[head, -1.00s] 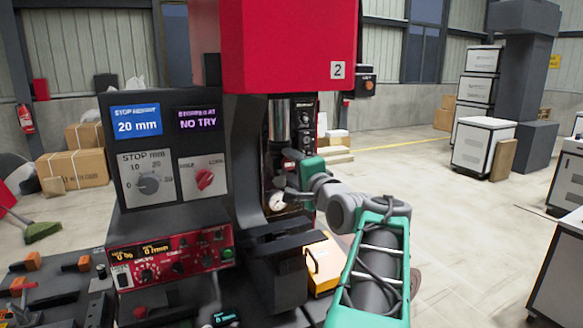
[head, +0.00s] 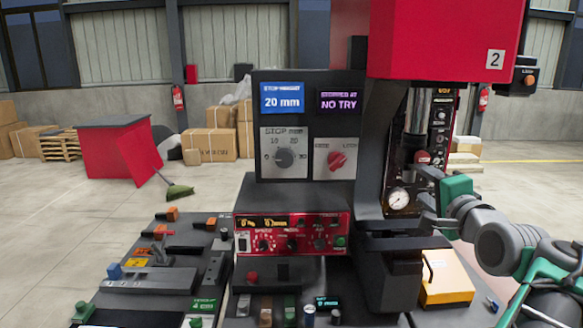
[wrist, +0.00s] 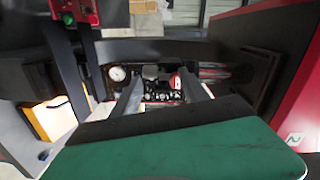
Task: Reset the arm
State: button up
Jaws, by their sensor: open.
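My arm (head: 500,240), with green and grey links, reaches in from the right side of the head view towards the front of the red and black press (head: 440,45). Its end is beside the press opening, right of a round gauge (head: 398,201). In the wrist view my gripper (wrist: 162,88) shows two grey fingers apart, with nothing seen between them. The gauge also shows behind the fingers in the wrist view (wrist: 117,74). I cannot tell from the head view how close the fingertips are to the press.
A control box (head: 308,125) reads "20 mm" and "NO TRY", above a red panel (head: 293,233). A yellow box (head: 447,278) sits below my arm. A dark bench (head: 150,305) with small parts is at lower left. Open floor (head: 55,215) lies at far left.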

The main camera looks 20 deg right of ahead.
jog(key=w+a+f+n+g+y, duration=0.2)
jog(key=a+f+n+g, duration=0.15)
jog(key=a+f, duration=0.45)
jog(key=w+a+f+n+g+y, duration=0.2)
jog(key=w+a+f+n, duration=0.15)
jog(key=a+f, duration=0.45)
jog(key=s+a+f+n+g, duration=0.8)
jog(key=s+a+f+n, duration=0.3)
jog(key=s+a+f, duration=0.4)
jog(key=shift+s+f+n+y, duration=0.3)
jog(key=shift+s+f, duration=0.15)
jog(key=shift+f, duration=0.15)
